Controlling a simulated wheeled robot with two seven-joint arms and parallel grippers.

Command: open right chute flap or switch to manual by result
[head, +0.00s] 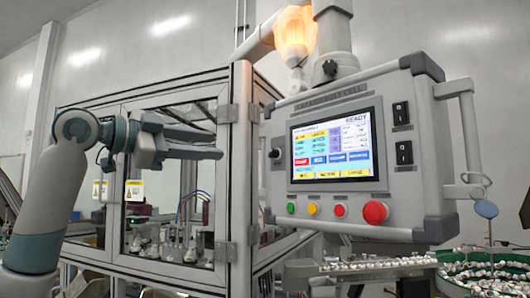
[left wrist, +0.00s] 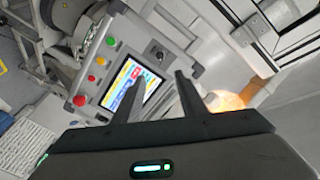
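The grey control panel (head: 425,190) hangs at the right in the head view, with a lit touchscreen (head: 333,148) reading READY at its top right. Two black switches (head: 402,133) sit right of the screen, and a small black knob (head: 274,153) sits at its left. My left gripper (head: 217,145) is open and empty, left of the panel and in front of the glazed cell. In the left wrist view, its two fingers (left wrist: 160,78) stand apart with the screen (left wrist: 130,85) beyond them. My right gripper is out of view. I cannot make out a chute flap.
Green, yellow and red buttons (head: 313,209) and a large red button (head: 375,212) line the panel's lower edge. An orange lamp (head: 296,35) glows above. A framed cell (head: 238,130) stands behind my left arm. Small parts lie on a feeder (head: 375,263) and in a green bowl (head: 500,268).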

